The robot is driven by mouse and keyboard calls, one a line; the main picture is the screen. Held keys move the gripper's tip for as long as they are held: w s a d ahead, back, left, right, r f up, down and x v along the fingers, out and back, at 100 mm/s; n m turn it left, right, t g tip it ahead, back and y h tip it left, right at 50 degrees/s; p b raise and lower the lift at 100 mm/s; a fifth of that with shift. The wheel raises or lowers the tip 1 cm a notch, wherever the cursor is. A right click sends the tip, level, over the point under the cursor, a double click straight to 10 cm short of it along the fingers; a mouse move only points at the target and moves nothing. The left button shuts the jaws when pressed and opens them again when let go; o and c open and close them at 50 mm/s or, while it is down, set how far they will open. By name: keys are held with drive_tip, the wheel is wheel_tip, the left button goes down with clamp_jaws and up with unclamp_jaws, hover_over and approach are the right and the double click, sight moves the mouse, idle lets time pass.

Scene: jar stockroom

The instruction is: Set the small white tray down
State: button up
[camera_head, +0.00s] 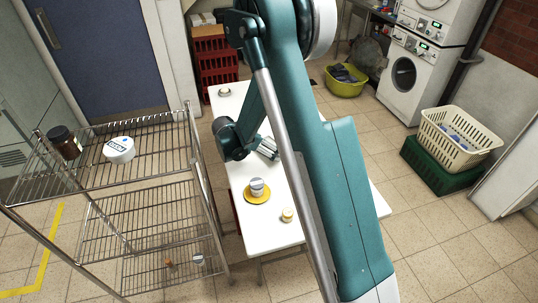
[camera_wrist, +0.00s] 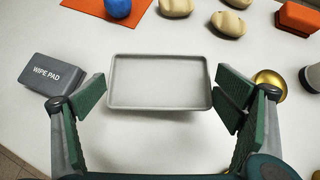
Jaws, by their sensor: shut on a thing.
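The small white tray (camera_wrist: 160,72), pale grey in this light, is in the middle of the wrist view. It is rectangular, empty and has a low rim. My gripper (camera_wrist: 164,92) has one green-padded finger at each short side of the tray and is shut on it. The tray looks level over the white table (camera_wrist: 185,150); I cannot tell whether its underside touches the top. In the head view my arm hides the tray and most of the gripper.
In the wrist view a grey wipe pad box (camera_wrist: 52,77) lies left of the tray. A blue ball (camera_wrist: 118,7) on an orange mat (camera_wrist: 90,6), beige lumps (camera_wrist: 228,24) and an orange block (camera_wrist: 298,18) lie beyond. A brass bowl (camera_wrist: 270,84) is close on the right.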

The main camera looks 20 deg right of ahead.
drive_tip(key=shift+f, duration=0.35)
drive_tip(key=shift+f+b, duration=0.4)
drive_tip(key=shift+f, duration=1.45)
drive_tip(key=shift+f, duration=0.2)
drive_tip(key=o, duration=0.7)
drive_tip(key=shift+r, duration=0.2)
drive_tip(key=shift+a+r, duration=0.1)
drive_tip(key=shift+r, duration=0.05)
drive_tip(key=shift+p+v, duration=0.7)
drive_tip(key=shift+v, duration=2.9)
